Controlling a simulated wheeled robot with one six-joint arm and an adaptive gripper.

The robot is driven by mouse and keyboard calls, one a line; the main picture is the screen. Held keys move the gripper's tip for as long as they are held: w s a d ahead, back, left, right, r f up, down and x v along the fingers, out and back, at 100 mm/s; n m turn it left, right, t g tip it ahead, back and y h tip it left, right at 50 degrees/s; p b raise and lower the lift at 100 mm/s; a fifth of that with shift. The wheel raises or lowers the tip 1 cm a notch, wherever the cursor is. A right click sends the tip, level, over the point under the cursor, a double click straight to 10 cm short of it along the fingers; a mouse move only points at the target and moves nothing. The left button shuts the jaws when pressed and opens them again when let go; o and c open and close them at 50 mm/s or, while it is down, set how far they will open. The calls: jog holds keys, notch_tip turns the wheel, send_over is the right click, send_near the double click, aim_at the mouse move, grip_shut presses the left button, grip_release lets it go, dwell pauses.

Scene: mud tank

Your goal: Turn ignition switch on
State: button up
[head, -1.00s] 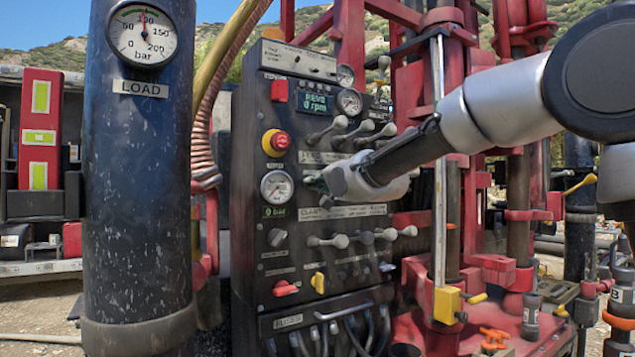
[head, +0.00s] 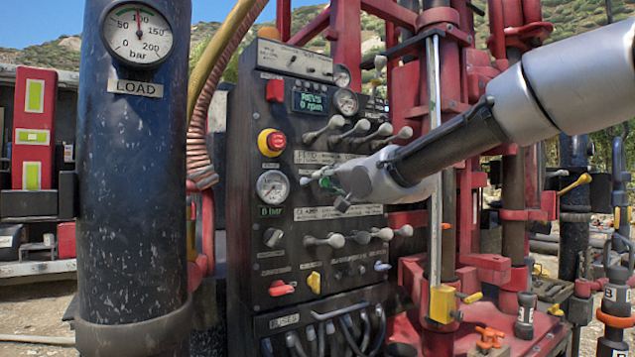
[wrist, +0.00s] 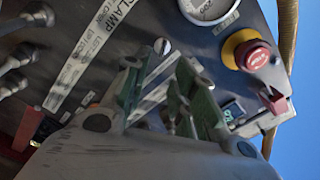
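The black control panel (head: 245,200) carries several knobs and switches. The labels are too small to read, so I cannot tell which is the ignition switch. Candidates are a grey rotary knob (head: 272,237), a red handle (head: 281,288), a yellow switch (head: 314,282) and a red switch (head: 275,90). My gripper (head: 326,188) is in front of the panel's middle, right of the round pressure gauge (head: 272,187). In the wrist view my gripper (wrist: 158,75) has two green-grey fingers apart with nothing between them. Whether it touches the panel is unclear.
A red emergency stop (head: 271,142) on a yellow base sits above the gauge. Lever rows stand above (head: 340,130) and below (head: 350,237) my gripper. A thick black LOAD cylinder (head: 135,200) stands left of the panel, and a red rig frame (head: 460,200) stands right.

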jog(key=v, duration=0.5)
dwell(0.3)
jog(key=s+d+f+n+g+h, duration=0.3)
jog(key=s+d+f, duration=0.15)
jog(key=f, duration=0.45)
jog(key=s+d+f+n+g+h, duration=0.25)
jog(key=d+f+n+g, duration=0.2)
jog(key=f, duration=0.55)
jog(key=s+d+f+m+g+h, duration=0.1)
jog(key=s+d+f, duration=0.3)
jog(key=s+d, duration=0.7)
jog(key=s+d+f+m+g+h, duration=0.1)
jog(key=s+d+f+g+h, duration=0.1)
jog(key=s+d, duration=1)
jog(key=shift+s+d+f+h, duration=0.25)
jog(key=shift+s+f+h, duration=0.5)
jog(key=shift+f, duration=0.2)
